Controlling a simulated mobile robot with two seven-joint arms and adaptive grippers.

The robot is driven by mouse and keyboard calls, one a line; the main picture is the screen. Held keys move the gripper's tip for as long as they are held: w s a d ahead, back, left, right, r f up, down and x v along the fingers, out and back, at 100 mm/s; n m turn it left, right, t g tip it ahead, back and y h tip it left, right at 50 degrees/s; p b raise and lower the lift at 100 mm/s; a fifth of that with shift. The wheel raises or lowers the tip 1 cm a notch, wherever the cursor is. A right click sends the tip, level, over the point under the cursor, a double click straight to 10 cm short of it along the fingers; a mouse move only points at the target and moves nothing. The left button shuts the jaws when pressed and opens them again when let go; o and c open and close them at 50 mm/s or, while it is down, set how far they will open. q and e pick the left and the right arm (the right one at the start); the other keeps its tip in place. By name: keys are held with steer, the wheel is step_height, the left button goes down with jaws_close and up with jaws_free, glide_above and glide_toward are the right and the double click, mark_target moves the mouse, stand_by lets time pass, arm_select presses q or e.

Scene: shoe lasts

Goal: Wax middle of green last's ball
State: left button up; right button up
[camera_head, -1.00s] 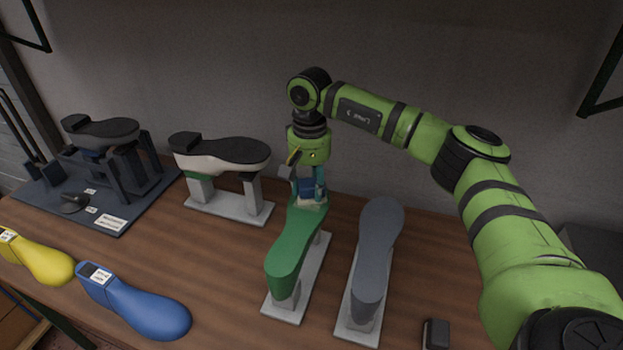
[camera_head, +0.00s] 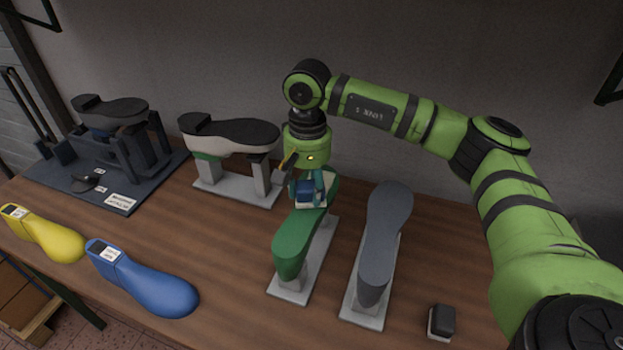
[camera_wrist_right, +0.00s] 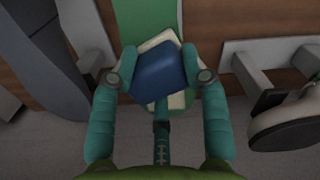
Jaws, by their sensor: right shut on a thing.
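The green last (camera_head: 296,243) stands sole up on a grey stand in the middle of the table. My right gripper (camera_head: 311,192) points down over its far half and is shut on a blue block with a pale underside (camera_head: 306,195). In the right wrist view the blue block (camera_wrist_right: 158,74) sits between the two teal fingers of the gripper (camera_wrist_right: 160,78), and the green sole (camera_wrist_right: 148,18) runs beneath it. The pale underside is at the sole; whether it touches cannot be told. My left gripper is not in view.
A grey last (camera_head: 383,235) stands close to the right of the green one. A white last with a black sole (camera_head: 230,135) stands behind left. Blue (camera_head: 150,285) and yellow (camera_head: 45,235) lasts lie at the front left. A small dark brush-like block (camera_head: 441,321) lies front right.

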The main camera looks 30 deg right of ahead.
steer(key=shift+s+a, duration=0.2)
steer(key=shift+w+a, duration=0.1)
steer(key=shift+w+d+b, duration=0.4)
steer(key=shift+w+d, duration=1.35)
steer(key=shift+d, duration=0.2)
steer(key=shift+w+d+f, duration=0.1)
steer(key=shift+w+d, duration=0.55)
steer(key=shift+d, duration=0.1)
steer(key=shift+w+d+p, duration=0.45)
steer(key=shift+w+d, duration=0.75)
steer(key=shift+d, duration=0.15)
